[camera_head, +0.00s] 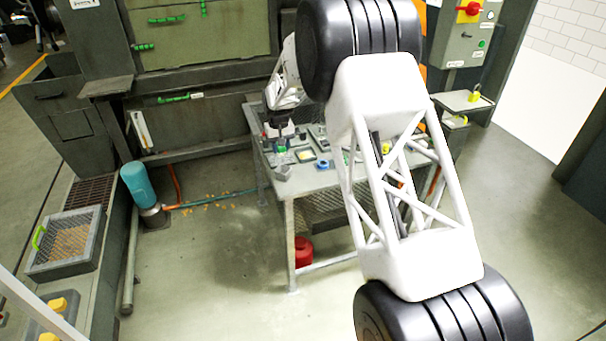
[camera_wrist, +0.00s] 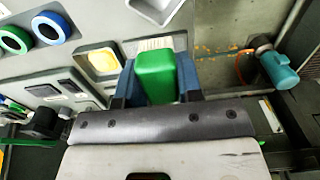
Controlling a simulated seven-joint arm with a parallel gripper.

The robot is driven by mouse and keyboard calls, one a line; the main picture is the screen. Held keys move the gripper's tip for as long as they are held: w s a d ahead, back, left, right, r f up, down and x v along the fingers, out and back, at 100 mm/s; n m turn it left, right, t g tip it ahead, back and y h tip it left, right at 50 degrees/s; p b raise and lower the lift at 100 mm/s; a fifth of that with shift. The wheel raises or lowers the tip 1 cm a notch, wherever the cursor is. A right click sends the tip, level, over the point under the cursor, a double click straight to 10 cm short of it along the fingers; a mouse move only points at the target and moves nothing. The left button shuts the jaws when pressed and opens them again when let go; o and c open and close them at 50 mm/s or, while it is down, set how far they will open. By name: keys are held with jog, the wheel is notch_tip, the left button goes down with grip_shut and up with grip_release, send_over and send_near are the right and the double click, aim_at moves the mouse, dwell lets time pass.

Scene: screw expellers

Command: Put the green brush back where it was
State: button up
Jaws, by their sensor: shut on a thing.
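The green brush (camera_wrist: 156,78) fills the middle of the wrist view, with its pale bristles (camera_wrist: 154,44) pointing away from me. My gripper (camera_wrist: 160,84) is shut on its green body, one finger on each side. In the head view my gripper (camera_head: 281,139) is over the left back part of the grey worktable (camera_head: 325,181), with a small bit of green showing below it. I cannot tell whether the bristles touch the tabletop. The brush's original place cannot be made out.
A tray with a yellow block (camera_wrist: 103,61) lies left of the brush. A blue ring (camera_wrist: 50,27) and a green ring (camera_wrist: 14,40) are farther left. Several small parts crowd the table. A teal motor (camera_head: 138,184) stands on the floor at left, and a red container (camera_head: 303,250) is under the table.

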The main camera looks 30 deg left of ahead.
jog(key=s+d+f, duration=0.1)
jog(key=s+d, duration=0.4)
jog(key=d, duration=0.4)
jog(key=s+d+f, duration=0.2)
jog(key=s+d, duration=0.3)
jog(key=d, duration=0.4)
jog(key=shift+s+f, duration=0.25)
jog(key=shift+s, duration=0.05)
jog(key=shift+w+a, duration=0.15)
send_over(303, 173)
jog(key=shift+f, duration=0.75)
jog(key=shift+f, duration=1.75)
jog(key=shift+f, duration=0.1)
jog(key=o, duration=1)
jog(key=shift+o, duration=0.2)
notch_tip(303, 173, up, 12)
